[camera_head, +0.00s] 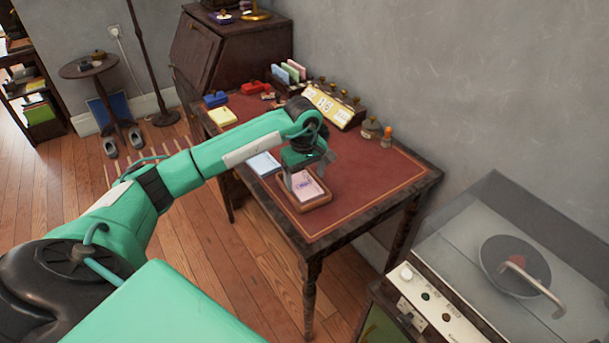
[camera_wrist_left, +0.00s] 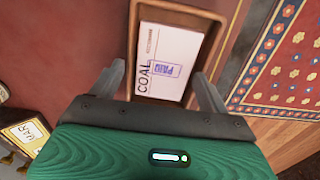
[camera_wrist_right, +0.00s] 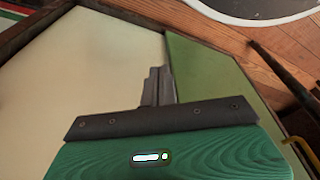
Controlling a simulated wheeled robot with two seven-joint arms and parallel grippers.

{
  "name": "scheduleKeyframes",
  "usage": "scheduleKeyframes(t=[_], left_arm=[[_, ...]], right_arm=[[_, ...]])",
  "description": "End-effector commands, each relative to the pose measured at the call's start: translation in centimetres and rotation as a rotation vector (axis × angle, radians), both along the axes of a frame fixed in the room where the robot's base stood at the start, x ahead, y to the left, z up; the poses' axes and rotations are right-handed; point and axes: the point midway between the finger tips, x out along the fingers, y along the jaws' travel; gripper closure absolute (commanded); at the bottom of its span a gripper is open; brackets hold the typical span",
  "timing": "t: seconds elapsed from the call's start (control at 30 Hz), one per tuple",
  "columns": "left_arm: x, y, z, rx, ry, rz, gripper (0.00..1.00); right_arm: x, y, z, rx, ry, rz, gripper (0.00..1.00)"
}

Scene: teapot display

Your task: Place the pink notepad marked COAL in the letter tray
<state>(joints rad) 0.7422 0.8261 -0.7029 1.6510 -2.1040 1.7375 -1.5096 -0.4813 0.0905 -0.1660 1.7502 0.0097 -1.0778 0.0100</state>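The pink notepad (camera_head: 305,185) lies inside the brown wooden letter tray (camera_head: 313,206) near the front edge of the red-topped desk. In the left wrist view the notepad (camera_wrist_left: 168,58) shows the word COAL and a blue stamp, with the tray's walls (camera_wrist_left: 211,48) around it. My left gripper (camera_head: 305,178) is just above the tray. Its fingers (camera_wrist_left: 163,85) are spread apart with nothing held between them. My right gripper (camera_wrist_right: 158,88) is out of the head view; its fingers are together and empty, in front of pale and green surfaces.
A pale blue notepad (camera_head: 263,163) lies left of the tray, and a yellow one (camera_head: 222,116) farther back. A calendar block (camera_head: 333,106) and stamps (camera_head: 386,138) line the desk's back. The desk's right part is clear.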

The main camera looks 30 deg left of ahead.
Motion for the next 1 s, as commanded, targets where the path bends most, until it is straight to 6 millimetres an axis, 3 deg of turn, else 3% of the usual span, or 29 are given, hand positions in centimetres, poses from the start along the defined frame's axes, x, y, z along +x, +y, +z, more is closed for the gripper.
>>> scheduleKeyframes(t=[0.03,0.43,0.67,1.0], left_arm=[[-1.3,-0.6,-3.3,0.000,0.053,-0.007,0.13],[-1.3,-0.6,-3.0,0.000,0.054,-0.007,0.13],[-1.3,-0.6,-1.7,0.000,0.055,-0.008,0.13],[-1.1,-0.4,6.9,0.005,0.043,-0.008,0.13]], right_arm=[[0.1,-0.1,-0.5,-0.002,-0.001,0.001,1.00],[0.2,-0.1,-0.5,-0.002,-0.008,0.002,1.00],[-1.0,-0.2,-3.9,-0.005,0.006,0.005,1.00],[-0.4,-0.1,-2.2,-0.002,0.001,0.003,1.00]])
